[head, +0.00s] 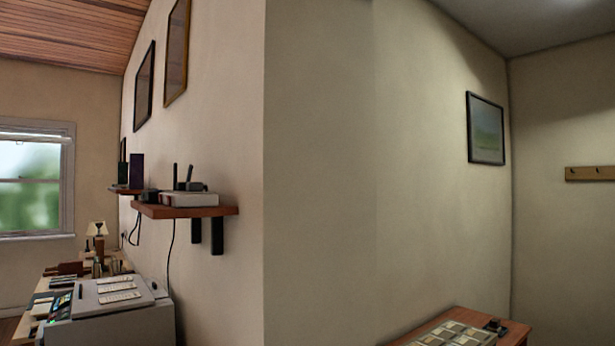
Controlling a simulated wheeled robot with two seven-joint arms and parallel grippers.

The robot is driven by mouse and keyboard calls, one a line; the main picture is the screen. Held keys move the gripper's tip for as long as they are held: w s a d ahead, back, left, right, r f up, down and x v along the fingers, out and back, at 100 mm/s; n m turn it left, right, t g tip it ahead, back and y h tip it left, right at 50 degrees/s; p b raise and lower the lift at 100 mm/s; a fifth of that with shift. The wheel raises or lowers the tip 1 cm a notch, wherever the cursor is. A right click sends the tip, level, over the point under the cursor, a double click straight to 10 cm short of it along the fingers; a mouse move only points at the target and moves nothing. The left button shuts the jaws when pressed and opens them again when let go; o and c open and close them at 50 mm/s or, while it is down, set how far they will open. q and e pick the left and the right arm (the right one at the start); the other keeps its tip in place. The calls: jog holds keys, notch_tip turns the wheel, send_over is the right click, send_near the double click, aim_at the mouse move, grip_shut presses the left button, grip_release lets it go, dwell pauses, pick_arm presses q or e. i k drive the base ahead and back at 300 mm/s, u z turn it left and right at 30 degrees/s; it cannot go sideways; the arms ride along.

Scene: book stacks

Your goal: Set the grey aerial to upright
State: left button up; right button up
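A white router-like box (189,199) sits on a wooden wall shelf (187,211) left of the wall corner. A thin dark aerial (175,177) stands upright by it. A second, greyish aerial (188,174) leans a little to the right of upright. A short dark grey piece (194,187) lies low on top of the box. The parts are small here, and I cannot tell for sure which is the grey aerial or how they join. Neither of my grippers is in view.
A printer-like machine (112,305) stands below the shelf, with a cluttered desk and a lamp (97,231) behind it. A dark cable (170,257) hangs from the shelf. The wall corner juts out right of the shelf. A wooden table (512,332) stands at lower right.

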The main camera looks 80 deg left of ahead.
aim_at(190, 168)
jog(key=u, duration=2.8)
